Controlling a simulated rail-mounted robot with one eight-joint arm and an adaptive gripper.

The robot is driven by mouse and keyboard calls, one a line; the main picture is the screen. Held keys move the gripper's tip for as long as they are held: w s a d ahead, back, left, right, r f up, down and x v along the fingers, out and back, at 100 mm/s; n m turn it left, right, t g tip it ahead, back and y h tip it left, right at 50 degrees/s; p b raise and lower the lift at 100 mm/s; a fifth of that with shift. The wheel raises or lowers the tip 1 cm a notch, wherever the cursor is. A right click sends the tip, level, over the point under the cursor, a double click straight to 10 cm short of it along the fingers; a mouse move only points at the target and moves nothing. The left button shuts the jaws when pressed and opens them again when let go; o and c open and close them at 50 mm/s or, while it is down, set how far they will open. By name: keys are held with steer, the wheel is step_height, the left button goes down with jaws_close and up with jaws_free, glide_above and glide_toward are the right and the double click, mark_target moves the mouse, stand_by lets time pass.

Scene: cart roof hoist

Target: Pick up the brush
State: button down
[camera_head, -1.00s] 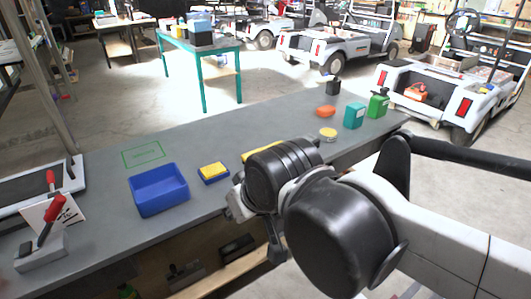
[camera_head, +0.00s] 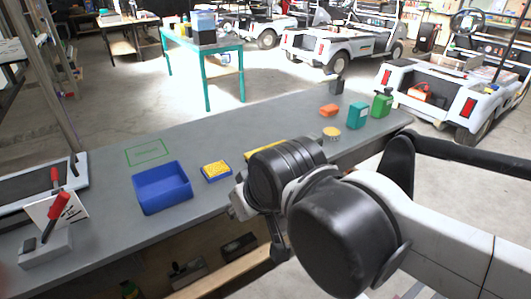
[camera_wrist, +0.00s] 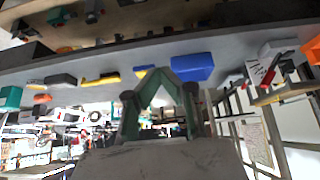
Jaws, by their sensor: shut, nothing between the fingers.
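A blue block with a yellow, rough-looking top (camera_head: 216,171) lies on the grey bench right of the blue bin; it may be the brush or a sponge, I cannot tell which. It also shows in the wrist view (camera_wrist: 143,71). A long yellow piece (camera_head: 265,149) is partly hidden behind my arm. In the wrist view this yellow piece (camera_wrist: 102,80) has a dark part, and its kind is unclear. My gripper (camera_wrist: 157,76) is shut and empty, apart from the bench objects. In the head view my arm hides most of it.
The blue bin (camera_head: 162,187) stands beside a green outline (camera_head: 148,152) on the bench (camera_head: 110,190). Red-handled clamps (camera_head: 53,218) stand at the left. An orange block (camera_head: 328,110), yellow disc (camera_head: 331,133), teal box (camera_head: 357,116) and green canister (camera_head: 382,103) stand at the right.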

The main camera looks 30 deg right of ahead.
steer(key=c, duration=1.2)
jaws_free()
steer(key=shift+o, duration=0.2)
